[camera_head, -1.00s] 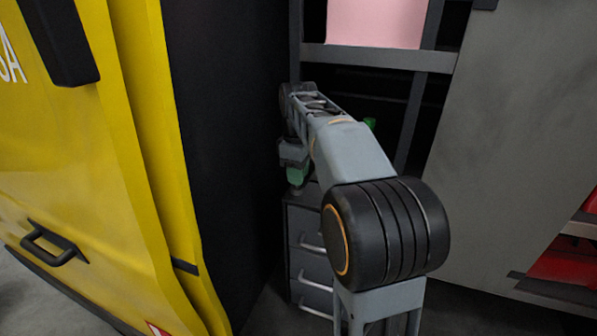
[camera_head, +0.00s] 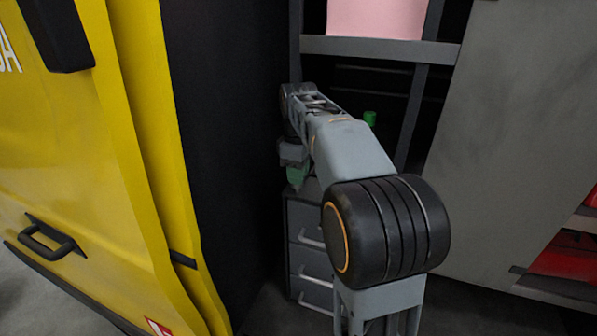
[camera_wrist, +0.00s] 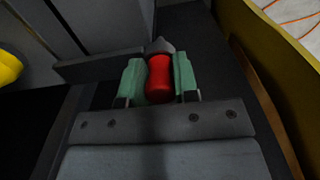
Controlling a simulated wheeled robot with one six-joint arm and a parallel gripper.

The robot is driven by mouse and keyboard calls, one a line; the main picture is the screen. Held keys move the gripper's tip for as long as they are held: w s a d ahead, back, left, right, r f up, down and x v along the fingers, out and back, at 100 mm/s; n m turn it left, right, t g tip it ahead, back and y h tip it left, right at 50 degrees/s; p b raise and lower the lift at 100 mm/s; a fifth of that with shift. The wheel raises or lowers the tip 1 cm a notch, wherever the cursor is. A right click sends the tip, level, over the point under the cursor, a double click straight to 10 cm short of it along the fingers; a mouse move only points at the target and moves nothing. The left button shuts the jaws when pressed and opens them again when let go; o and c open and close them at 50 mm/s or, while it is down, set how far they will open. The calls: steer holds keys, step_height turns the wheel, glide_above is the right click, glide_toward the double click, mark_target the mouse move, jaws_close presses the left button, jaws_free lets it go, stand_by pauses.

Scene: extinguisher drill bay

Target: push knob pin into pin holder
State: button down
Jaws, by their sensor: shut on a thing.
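In the wrist view, a red knob pin (camera_wrist: 159,78) with a grey tapered tip lies between the green fingers of my gripper (camera_wrist: 160,74), which is shut on it. The grey tip reaches a little past the fingertips. In the head view, my gripper (camera_head: 296,176) shows as a small green patch above the top of a grey drawer cabinet; the pin is hidden there behind my arm. I cannot make out the pin holder for certain in either view.
A grey drawer cabinet (camera_head: 308,242) stands below my gripper. A yellow vehicle (camera_head: 95,190) with a dark side fills the left. A small green object (camera_head: 370,118) shows behind my arm by the shelf rack (camera_head: 380,50). A grey panel (camera_head: 520,150) stands on the right.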

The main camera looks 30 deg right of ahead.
steer(key=c, duration=0.8)
jaws_free()
steer(key=shift+r, duration=0.1)
step_height(320, 180, up, 14)
steer(key=shift+f+p, duration=0.2)
steer(key=shift+p, duration=0.85)
steer(key=s+a+f+m+t, duration=0.1)
steer(key=s+a+f+m, duration=0.2)
steer(key=s+f, duration=0.2)
steer(key=s+a+f+m+t, duration=0.2)
steer(key=s+f, duration=0.3)
steer(key=f, duration=0.4)
steer(key=s+a+f+m+t, duration=0.1)
steer(key=s+a+f+m, duration=0.2)
steer(key=s+f, duration=0.3)
steer(key=shift+a+f+m+t, duration=0.4)
steer(key=shift+a+f, duration=0.05)
steer(key=shift+a, duration=0.35)
